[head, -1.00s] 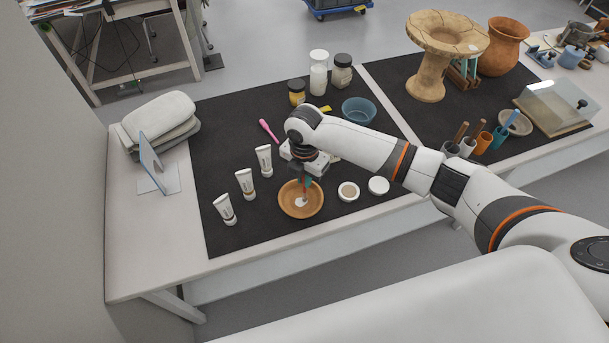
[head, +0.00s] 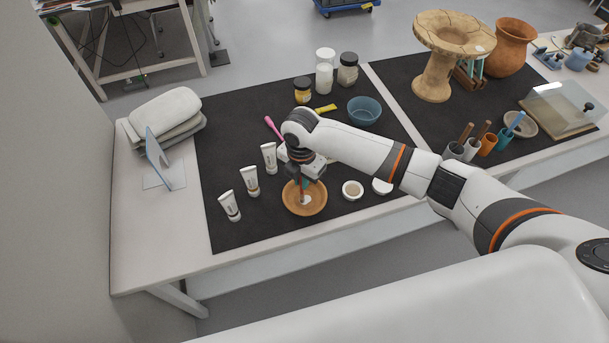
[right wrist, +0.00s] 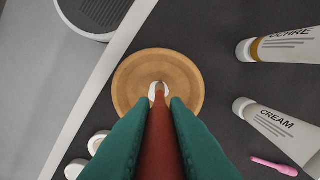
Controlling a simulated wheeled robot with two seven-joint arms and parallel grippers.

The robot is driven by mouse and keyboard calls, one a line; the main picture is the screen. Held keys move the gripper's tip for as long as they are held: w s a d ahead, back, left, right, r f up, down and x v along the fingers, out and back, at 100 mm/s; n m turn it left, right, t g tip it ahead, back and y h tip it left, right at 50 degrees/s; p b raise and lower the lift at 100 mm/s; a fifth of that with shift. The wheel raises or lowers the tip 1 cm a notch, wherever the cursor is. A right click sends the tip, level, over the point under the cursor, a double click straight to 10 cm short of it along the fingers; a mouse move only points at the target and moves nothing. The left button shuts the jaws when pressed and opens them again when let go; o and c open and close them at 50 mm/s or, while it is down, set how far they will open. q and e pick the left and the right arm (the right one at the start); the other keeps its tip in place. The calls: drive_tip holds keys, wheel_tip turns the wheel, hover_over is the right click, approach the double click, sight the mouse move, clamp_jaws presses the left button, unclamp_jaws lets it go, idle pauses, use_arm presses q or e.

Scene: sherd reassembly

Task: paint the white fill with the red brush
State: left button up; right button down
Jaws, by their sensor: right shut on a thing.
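My right gripper (head: 302,179) is shut on the red brush (right wrist: 163,135), which points down between the two green fingers in the right wrist view. The round orange-brown dish (head: 290,207) stands on the dark mat below the gripper. The white fill (head: 305,199) is a small pale patch near the middle of the dish. In the right wrist view the brush tip overlaps the white fill (right wrist: 153,91), which is partly hidden behind it. I cannot tell whether the tip touches it. My left gripper is not in view.
Several paint tubes (head: 250,182) stand left of the dish. Two small round pots (head: 352,190) are on its right. A pink tool (head: 272,126), a blue bowl (head: 364,111) and jars (head: 324,79) lie farther back. The front left of the mat (head: 240,235) is clear.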

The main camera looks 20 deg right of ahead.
drive_tip(key=shift+w, duration=0.35)
drive_tip(key=shift+s+p, duration=0.15)
drive_tip(key=shift+p, duration=0.8)
idle(0.8)
drive_tip(key=shift+d, duration=0.2)
drive_tip(key=shift+s+a+p, duration=0.15)
drive_tip(key=shift+s+p, duration=0.05)
drive_tip(key=shift+p, duration=0.4)
idle(0.4)
